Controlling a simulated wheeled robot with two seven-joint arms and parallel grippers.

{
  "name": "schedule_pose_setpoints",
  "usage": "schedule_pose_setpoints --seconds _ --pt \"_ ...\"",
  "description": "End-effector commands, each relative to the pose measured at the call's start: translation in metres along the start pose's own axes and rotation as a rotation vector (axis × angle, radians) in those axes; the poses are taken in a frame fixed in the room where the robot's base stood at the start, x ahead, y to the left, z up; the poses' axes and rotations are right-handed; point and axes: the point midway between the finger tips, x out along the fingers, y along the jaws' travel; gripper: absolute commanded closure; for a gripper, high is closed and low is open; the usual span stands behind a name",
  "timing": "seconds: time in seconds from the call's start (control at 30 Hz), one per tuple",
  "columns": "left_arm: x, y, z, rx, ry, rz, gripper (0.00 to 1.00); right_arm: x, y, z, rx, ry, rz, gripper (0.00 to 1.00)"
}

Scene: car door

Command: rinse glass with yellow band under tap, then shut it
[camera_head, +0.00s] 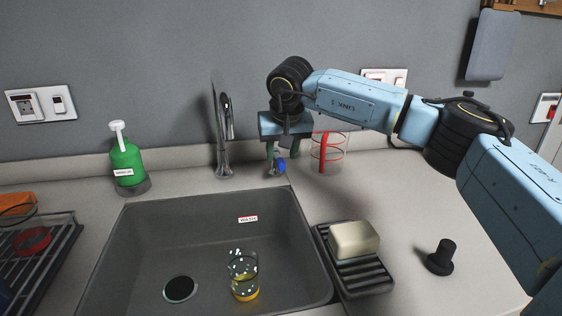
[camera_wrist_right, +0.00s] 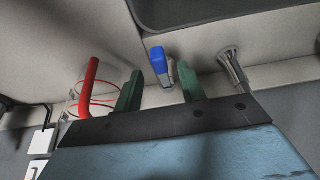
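The clear glass with the yellow band (camera_head: 245,294) stands in the grey sink, right of the drain, with white foam-like spots on it. The tap (camera_head: 224,135) rises behind the sink; no water shows from its spout. A blue-tipped lever (camera_head: 281,165) sits to the right of the tap. It also shows in the right wrist view (camera_wrist_right: 159,62). My right gripper (camera_head: 283,160) is open at the lever. In the wrist view its green fingers (camera_wrist_right: 159,75) stand on either side of the lever, with gaps. My left gripper is out of view.
A clear container with red rings and a red rod (camera_head: 325,152) stands close right of my right gripper. A soap block (camera_head: 354,239) lies on a black rack. A black peg (camera_head: 441,256), green bottle (camera_head: 125,165) and dish rack (camera_head: 50,255) flank the sink (camera_head: 190,225).

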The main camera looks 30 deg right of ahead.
Motion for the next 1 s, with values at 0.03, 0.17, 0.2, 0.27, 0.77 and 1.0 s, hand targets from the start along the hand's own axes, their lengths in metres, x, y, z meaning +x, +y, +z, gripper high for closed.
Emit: schedule_pose_setpoints --seconds 0.03,0.17,0.2,0.27,0.77,1.0 --pt "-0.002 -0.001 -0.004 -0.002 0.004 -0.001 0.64 0.009 -0.001 0.001 -0.001 -0.001 0.000 0.60" --pt "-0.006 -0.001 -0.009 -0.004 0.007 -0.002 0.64 0.020 0.000 0.000 -0.001 0.000 0.000 0.60" --pt "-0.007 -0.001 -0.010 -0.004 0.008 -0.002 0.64 0.023 0.000 0.000 -0.001 0.000 0.000 0.60" --pt "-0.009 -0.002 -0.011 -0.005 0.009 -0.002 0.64 0.025 0.000 0.000 0.000 0.001 0.000 0.60" --pt "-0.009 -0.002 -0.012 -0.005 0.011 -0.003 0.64 0.025 0.000 0.000 -0.001 0.001 0.000 0.89" --pt "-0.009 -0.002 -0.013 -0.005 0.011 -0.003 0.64 0.025 0.000 0.000 -0.001 0.001 -0.001 1.00"
